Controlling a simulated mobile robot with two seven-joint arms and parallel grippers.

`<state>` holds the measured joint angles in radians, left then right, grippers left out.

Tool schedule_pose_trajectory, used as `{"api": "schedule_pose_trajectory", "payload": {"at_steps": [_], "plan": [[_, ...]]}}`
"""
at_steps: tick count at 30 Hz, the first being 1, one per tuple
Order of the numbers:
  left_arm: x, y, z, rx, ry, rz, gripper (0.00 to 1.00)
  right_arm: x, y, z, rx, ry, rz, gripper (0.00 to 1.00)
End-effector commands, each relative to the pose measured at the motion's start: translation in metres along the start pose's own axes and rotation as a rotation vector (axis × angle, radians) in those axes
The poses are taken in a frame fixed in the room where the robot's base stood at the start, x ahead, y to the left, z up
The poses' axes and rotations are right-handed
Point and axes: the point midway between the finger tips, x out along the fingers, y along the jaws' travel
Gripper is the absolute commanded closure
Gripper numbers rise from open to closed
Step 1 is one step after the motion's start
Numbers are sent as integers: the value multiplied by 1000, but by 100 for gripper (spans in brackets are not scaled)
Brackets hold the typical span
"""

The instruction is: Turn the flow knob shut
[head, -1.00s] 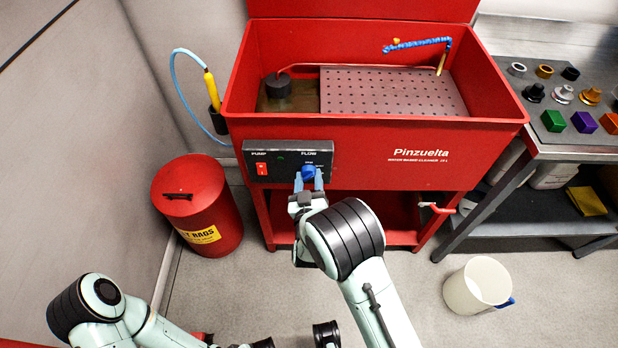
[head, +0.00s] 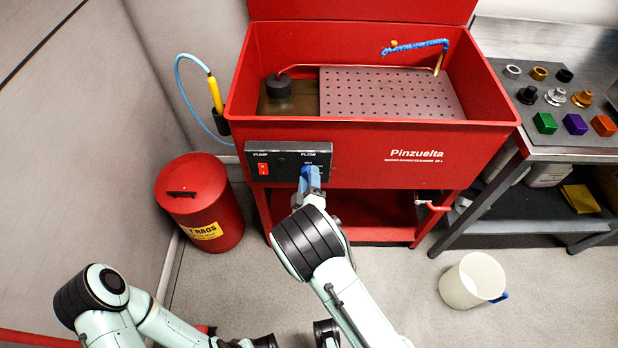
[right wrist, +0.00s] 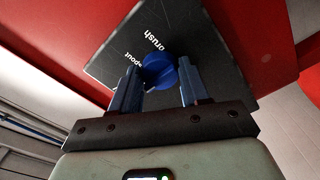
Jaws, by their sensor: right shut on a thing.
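The blue flow knob (right wrist: 160,71) sits on the dark control panel (head: 280,162) on the front of the red parts washer (head: 370,160). My right gripper (head: 309,178) reaches up to the panel from below, and in the head view its fingers mostly cover the knob. In the right wrist view its blue fingers (right wrist: 158,88) stand on either side of the knob, shut on it. The wrist view is tilted, with the panel lettering slanting. My left arm is at the lower left of the head view; its gripper's jaws cannot be made out.
A red rocker switch (head: 263,169) is on the panel left of the knob. A red rag bin (head: 198,203) stands at the left. A white bucket (head: 472,281) stands on the floor at right. A bench (head: 570,153) with several small parts is at the far right.

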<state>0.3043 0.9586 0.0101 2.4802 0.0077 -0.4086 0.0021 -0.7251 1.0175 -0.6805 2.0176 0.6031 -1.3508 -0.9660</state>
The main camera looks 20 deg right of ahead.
Motion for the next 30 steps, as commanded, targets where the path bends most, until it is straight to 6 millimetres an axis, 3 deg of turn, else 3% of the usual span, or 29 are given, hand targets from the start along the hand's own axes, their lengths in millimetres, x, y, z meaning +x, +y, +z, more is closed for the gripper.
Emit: {"api": "schedule_pose_trajectory", "payload": {"at_steps": [17, 18, 20, 30], "plan": [[-1, 0, 1, 0, -3, -1, 57, -1, -1, 1, -41, -1, -4, 85], [-1, 0, 1, 0, -3, -1, 57, -1, -1, 1, -41, -1, -4, 51], [-1, 0, 1, 0, -3, -1, 57, -1, -1, 1, -40, -1, -4, 32], [-1, 0, 1, 0, -3, -1, 57, -2, 0, 0, -38, 0, -2, 30]]}}
